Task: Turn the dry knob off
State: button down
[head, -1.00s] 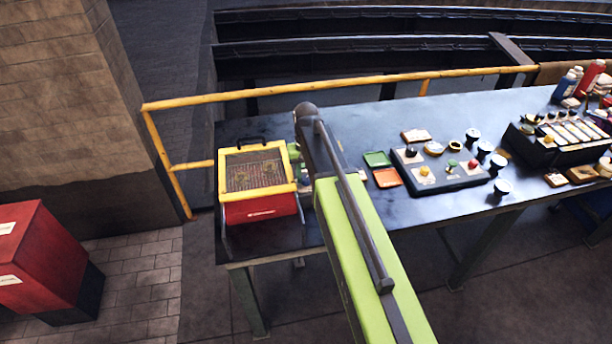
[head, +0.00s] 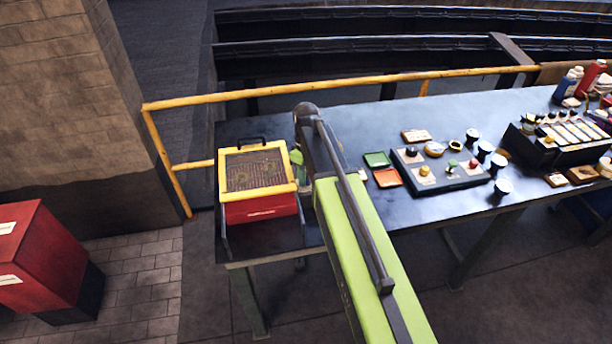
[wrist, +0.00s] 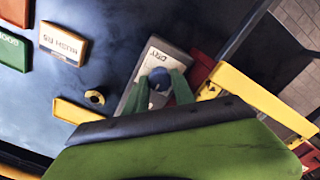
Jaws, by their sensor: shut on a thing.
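The dry knob (wrist: 158,77) is a blue knob on a pale plate (wrist: 154,56) marked DRY in the wrist view. The green fingers of my gripper (wrist: 161,91) stand on both sides of it and are shut on it. The knob's lower part and its pointer are hidden, so its setting is not readable. In the head view my arm covers the knob, and a green bit of my gripper (head: 297,157) shows beside the red box with a yellow mesh-topped frame (head: 257,209).
A yellow rail (head: 330,85) runs behind the dark table (head: 350,120). A control board (head: 447,181) with coloured knobs, small cards and black cups stands to the right. A red cabinet (head: 45,255) stands at the left on the floor.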

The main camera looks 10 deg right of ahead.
jog(key=shift+n, duration=0.4)
jog(key=c, duration=1.1)
grip_release()
jog(key=shift+o, duration=0.2)
notch_tip(320, 180, up, 17)
jog(key=p, duration=1.7)
jog(key=shift+r, duration=0.2)
